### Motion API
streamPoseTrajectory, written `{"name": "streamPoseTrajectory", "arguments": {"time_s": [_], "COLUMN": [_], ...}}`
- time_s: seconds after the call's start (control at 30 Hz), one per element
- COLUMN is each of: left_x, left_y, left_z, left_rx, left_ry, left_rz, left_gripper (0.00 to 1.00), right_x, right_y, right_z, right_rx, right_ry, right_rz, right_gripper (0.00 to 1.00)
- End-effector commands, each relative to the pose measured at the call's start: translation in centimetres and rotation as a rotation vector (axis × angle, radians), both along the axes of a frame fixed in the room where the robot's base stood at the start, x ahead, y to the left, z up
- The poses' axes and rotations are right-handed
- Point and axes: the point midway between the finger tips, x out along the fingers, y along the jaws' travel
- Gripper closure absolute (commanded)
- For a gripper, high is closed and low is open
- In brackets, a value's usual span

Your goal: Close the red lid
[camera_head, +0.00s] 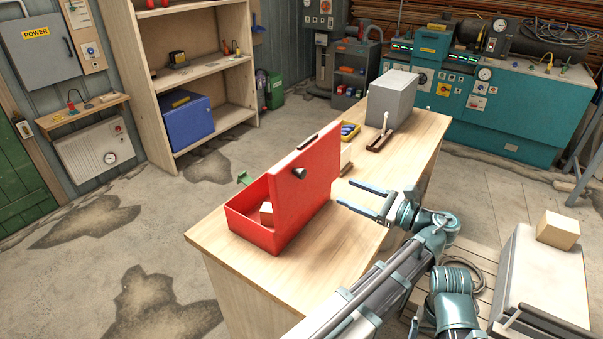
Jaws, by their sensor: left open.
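A red box (250,229) stands open on the near part of the wooden workbench. Its red lid (313,190) stands up steeply along the box's right side, with a dark knob on its face and a dark strip at its top edge. A small wooden block (266,211) lies in the box. My left gripper (345,192) is open and empty, to the right of the lid, with its fingers pointing left toward the lid's outer side. A gap shows between the fingertips and the lid. My right gripper does not show clearly in the frame.
The workbench (232,253) has bare room in front of the box. A wooden shelf (183,76) stands at back left, and teal machines (520,105) line the back right.

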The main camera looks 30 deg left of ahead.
Motion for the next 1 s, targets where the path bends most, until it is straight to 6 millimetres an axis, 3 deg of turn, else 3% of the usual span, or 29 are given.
{"name": "streamPoseTrajectory", "arguments": {"time_s": [0.17, 0.7, 1.0], "left_x": [0.0, 0.6, 0.8], "left_y": [1.6, 11.6, 13.7], "left_z": [0.0, 0.0, 0.0], "left_rx": [0.000, 0.000, 0.000], "left_ry": [0.000, 0.000, 0.000], "left_rz": [0.003, 0.003, 0.001], "left_gripper": [0.32, 0.32, 0.32], "right_x": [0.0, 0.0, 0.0], "right_y": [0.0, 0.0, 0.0], "right_z": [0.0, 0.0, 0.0], "right_rx": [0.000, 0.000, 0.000], "right_ry": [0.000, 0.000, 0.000], "right_rz": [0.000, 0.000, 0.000], "right_gripper": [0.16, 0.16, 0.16]}}
